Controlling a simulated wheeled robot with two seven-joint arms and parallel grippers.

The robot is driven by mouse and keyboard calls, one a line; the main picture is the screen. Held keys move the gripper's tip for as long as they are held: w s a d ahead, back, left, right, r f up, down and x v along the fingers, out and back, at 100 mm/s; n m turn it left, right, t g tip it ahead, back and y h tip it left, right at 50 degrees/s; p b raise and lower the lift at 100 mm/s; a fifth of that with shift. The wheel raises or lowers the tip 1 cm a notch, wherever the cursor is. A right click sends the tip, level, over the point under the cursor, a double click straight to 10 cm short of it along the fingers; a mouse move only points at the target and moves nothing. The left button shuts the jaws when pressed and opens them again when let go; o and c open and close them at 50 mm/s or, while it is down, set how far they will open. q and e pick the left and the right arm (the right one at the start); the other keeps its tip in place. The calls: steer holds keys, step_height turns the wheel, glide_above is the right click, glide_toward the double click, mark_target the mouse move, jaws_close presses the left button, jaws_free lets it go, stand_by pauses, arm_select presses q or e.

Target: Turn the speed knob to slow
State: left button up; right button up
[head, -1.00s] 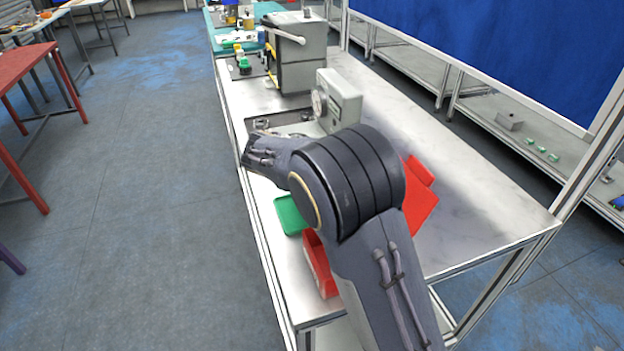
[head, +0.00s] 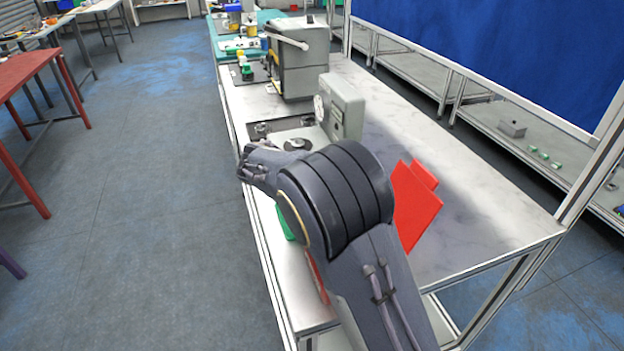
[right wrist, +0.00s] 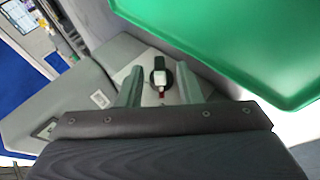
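The speed knob (right wrist: 159,74) shows in the right wrist view as a small black dial with a pale grip bar and a red mark, on a light panel. My right gripper (right wrist: 157,85) is open, with one finger on each side of the knob in that view. I cannot tell whether the fingers touch it or are still short of it. In the head view my right arm hides this gripper and the knob. The grey machine with a round gauge (head: 341,106) stands just beyond the arm. My left gripper is in neither view.
A green tray (right wrist: 235,40) lies close beside the right gripper. A red bin (head: 414,208) stands right of my arm on the white table (head: 480,225). A larger grey machine (head: 300,62) stands farther back. The table's right side is clear.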

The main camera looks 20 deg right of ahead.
steer(key=v, duration=0.8)
stand_by(0.4)
